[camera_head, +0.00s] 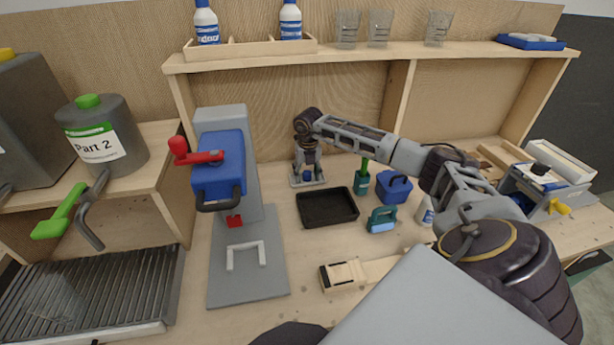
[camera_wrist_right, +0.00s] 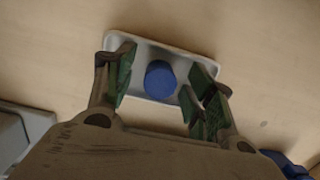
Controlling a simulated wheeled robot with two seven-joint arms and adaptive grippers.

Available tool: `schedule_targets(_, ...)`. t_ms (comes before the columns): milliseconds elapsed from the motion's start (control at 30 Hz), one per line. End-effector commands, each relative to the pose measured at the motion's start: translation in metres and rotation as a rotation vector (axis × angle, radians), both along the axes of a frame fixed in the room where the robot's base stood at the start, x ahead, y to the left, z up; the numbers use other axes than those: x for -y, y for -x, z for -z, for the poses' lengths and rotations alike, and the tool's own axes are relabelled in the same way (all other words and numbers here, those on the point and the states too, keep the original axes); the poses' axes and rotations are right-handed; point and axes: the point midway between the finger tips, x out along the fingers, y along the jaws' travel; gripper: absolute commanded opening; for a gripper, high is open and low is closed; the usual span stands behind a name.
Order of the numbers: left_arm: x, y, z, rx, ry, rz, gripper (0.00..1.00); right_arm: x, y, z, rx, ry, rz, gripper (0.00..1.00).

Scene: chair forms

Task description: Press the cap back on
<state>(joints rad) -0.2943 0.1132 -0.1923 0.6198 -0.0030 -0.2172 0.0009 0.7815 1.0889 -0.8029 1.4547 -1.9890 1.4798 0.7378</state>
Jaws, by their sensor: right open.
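A blue round cap (camera_wrist_right: 160,80) rests on a small pale tray (camera_wrist_right: 152,52) in the right wrist view. In the head view the cap (camera_head: 307,176) is a small blue spot at the back of the bench. My right gripper (camera_head: 307,166) points down over the tray. Its two fingers are open, one on each side of the cap, with a gap visible on both sides. A white bottle (camera_head: 426,212) stands partly hidden behind my right arm; its top cannot be made out. My left gripper is not in view.
A black tray (camera_head: 328,222) lies in front of the pale tray. A blue and grey press (camera_head: 222,170) stands to the left. A blue box (camera_head: 394,190), a green-handled item (camera_head: 363,180) and a teal tool (camera_head: 382,219) are to the right. A shelf (camera_head: 350,54) runs above.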

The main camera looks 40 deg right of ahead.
Motion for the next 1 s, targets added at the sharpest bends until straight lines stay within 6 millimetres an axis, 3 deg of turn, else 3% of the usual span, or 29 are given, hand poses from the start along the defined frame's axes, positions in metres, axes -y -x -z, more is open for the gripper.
schedule_targets(67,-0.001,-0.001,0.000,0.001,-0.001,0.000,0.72,0.000,0.000,0.000,0.000,0.000,0.000,0.54)
schedule_targets(367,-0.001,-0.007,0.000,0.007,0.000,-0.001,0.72,0.000,0.000,0.000,0.000,0.000,0.000,0.18)
schedule_targets(767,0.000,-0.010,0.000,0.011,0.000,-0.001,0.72,0.000,0.000,-0.002,0.001,0.000,0.000,0.17)
schedule_targets(1000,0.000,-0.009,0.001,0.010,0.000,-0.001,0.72,0.001,-0.001,-0.018,0.003,0.001,0.000,0.17)
